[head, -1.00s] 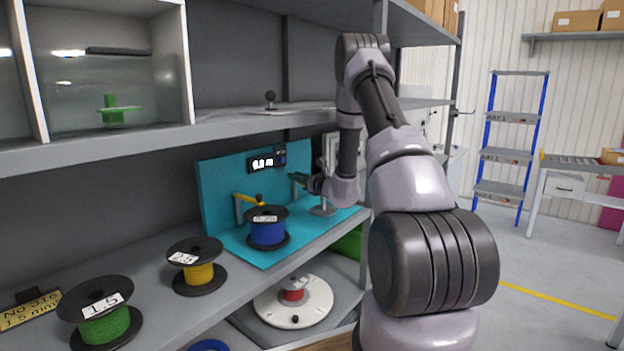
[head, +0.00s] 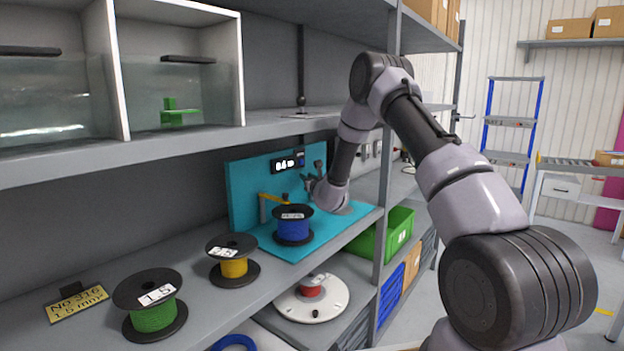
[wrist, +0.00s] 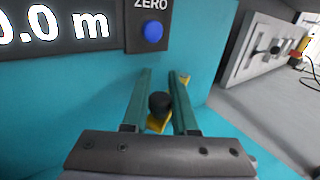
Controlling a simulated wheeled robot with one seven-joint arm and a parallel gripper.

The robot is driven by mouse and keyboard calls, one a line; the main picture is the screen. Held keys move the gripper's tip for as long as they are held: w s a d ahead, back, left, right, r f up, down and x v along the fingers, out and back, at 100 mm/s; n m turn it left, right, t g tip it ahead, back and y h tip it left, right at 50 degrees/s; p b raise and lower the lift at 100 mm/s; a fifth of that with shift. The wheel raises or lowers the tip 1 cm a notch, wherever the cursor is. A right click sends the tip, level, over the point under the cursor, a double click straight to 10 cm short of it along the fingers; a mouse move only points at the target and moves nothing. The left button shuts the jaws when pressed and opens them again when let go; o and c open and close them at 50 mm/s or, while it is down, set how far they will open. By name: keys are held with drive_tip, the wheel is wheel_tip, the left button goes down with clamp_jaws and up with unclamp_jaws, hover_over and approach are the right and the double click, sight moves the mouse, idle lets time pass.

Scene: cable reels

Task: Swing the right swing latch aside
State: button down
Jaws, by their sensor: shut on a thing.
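My gripper (wrist: 160,78) is shut on the black knob (wrist: 160,104) of a yellow swing latch (wrist: 155,124), in front of the teal panel. The knob sits between its two teal fingers; part of the yellow arm shows below and to the right. In the head view my gripper (head: 312,180) is at the panel's right side and hides most of this latch. The other yellow latch (head: 270,197), on the left, stands behind the blue cable reel (head: 293,225). The blue reel stands upright on the teal base.
A display reading 0.0 m (wrist: 52,28) and a blue ZERO button (wrist: 153,33) are just above my fingers. Yellow (head: 233,268) and green (head: 153,318) reels stand left on the shelf (head: 215,306). A green bin (head: 368,240) is below.

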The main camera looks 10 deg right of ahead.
drive_tip(key=shift+d, duration=0.1)
drive_tip(key=c, duration=0.7)
unclamp_jaws()
drive_tip(key=s+d, duration=0.2)
drive_tip(key=s, duration=0.8)
drive_tip(key=shift+s, duration=0.3)
